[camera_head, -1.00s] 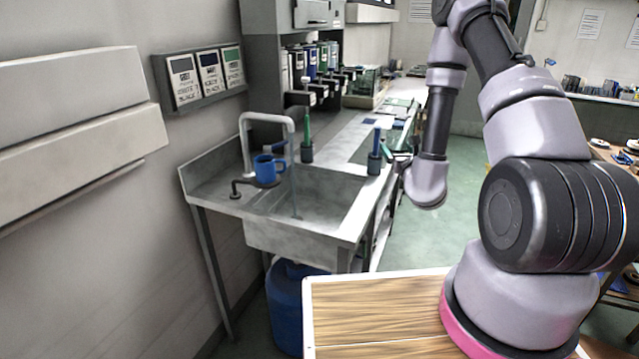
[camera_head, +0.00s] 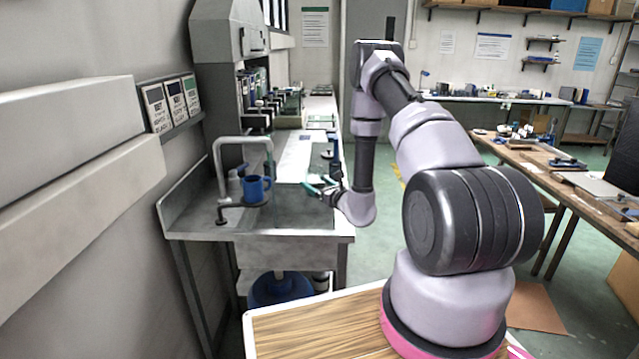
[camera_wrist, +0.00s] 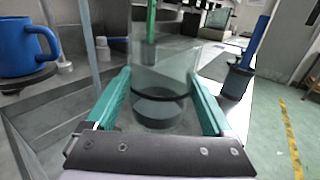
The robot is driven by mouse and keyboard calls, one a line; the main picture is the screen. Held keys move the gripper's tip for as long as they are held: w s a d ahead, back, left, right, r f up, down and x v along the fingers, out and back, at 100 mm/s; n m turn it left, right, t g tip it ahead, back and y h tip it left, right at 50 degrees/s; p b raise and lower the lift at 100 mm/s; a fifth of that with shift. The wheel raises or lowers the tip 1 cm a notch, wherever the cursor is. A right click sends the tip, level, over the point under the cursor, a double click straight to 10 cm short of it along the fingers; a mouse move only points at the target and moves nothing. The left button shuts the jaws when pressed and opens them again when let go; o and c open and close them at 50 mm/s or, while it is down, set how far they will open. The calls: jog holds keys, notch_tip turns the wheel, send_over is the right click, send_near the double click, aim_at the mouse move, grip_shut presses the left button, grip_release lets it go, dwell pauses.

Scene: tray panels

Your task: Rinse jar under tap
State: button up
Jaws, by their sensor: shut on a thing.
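My gripper (camera_wrist: 158,100) is shut on a clear glass jar (camera_wrist: 160,72), held between its two teal fingers in the wrist view. A dark ring and dark round shape show at the jar's lower part; I cannot tell what they are. In the head view my gripper (camera_head: 318,186) is over the right part of the metal sink (camera_head: 285,252), right of the tap. The jar is hard to make out there. The pale tap (camera_head: 240,142) arches over the sink from the left. The jar is apart from it.
A blue mug (camera_head: 256,187) stands on a dark round rest beside the tap; it also shows in the wrist view (camera_wrist: 18,48). A blue-handled tool (camera_wrist: 256,42) stands in a dark holder. A green upright tool (camera_wrist: 151,22) stands beyond the jar. Open floor lies right.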

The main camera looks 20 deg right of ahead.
jog(key=w+a+f, duration=0.1)
jog(key=w+a, duration=0.1)
jog(key=a, duration=0.5)
jog(key=w+a+f, duration=0.2)
jog(key=a, duration=0.4)
jog(key=shift+w+a+f, duration=0.25)
jog(key=shift+a, duration=0.15)
dwell(3.3)
jog(key=s+d, duration=0.2)
jog(key=d, duration=0.6)
jog(key=shift+s+d, duration=0.3)
jog(key=shift+s, duration=0.05)
dwell(0.4)
